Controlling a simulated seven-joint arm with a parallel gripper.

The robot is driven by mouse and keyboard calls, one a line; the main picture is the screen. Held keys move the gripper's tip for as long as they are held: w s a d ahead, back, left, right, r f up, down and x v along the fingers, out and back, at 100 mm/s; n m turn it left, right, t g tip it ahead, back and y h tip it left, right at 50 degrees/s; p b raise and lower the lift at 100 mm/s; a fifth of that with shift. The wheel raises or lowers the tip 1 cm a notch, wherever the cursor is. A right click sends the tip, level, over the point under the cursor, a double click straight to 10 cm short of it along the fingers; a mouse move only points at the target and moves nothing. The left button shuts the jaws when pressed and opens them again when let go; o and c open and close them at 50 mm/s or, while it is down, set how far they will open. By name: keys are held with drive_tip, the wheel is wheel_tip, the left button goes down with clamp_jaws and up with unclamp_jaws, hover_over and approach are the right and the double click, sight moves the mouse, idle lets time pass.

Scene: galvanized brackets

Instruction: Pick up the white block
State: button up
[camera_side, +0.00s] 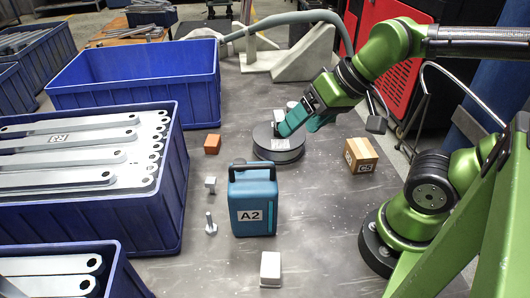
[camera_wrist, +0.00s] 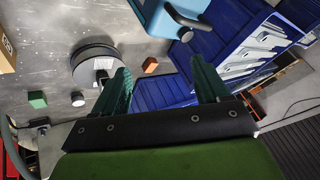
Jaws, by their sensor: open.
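The white block (camera_side: 270,268) stands on the grey tabletop at the front of the side view, just in front of the teal canister marked A2 (camera_side: 253,205). I do not make out the white block in the wrist view. My gripper (camera_side: 285,128) is well behind it, at the far side of the canister, above or beside a dark round disc (camera_side: 278,152). In the wrist view my gripper (camera_wrist: 162,80) has its two teal fingers wide apart with nothing between them.
An orange block (camera_side: 212,144), a small grey piece (camera_side: 210,184) and an upright bolt (camera_side: 211,226) stand left of the canister. A wooden box (camera_side: 361,155) is right. Blue crates (camera_side: 178,205) with metal brackets line the left. The tabletop right of the white block is clear.

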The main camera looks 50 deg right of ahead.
drive_tip(key=s+a+f+n+g, duration=0.15)
drive_tip(key=a+f+g, duration=0.3)
drive_tip(key=a, duration=0.75)
drive_tip(key=m+g+h, duration=0.2)
drive_tip(key=m+h, duration=0.1)
drive_tip(key=m, duration=0.7)
hover_over(271, 264)
drive_tip(key=f, duration=0.2)
drive_tip(key=shift+n, duration=0.25)
wheel_tip(271, 264, down, 11)
drive_tip(key=shift+s+a, duration=0.15)
drive_tip(key=shift+d+f, duration=0.2)
drive_tip(key=shift+f, duration=2.45)
drive_tip(key=shift+w, duration=0.2)
drive_tip(key=c, duration=1.1)
drive_tip(key=shift+r, duration=0.1)
drive_tip(key=shift+c, duration=0.2)
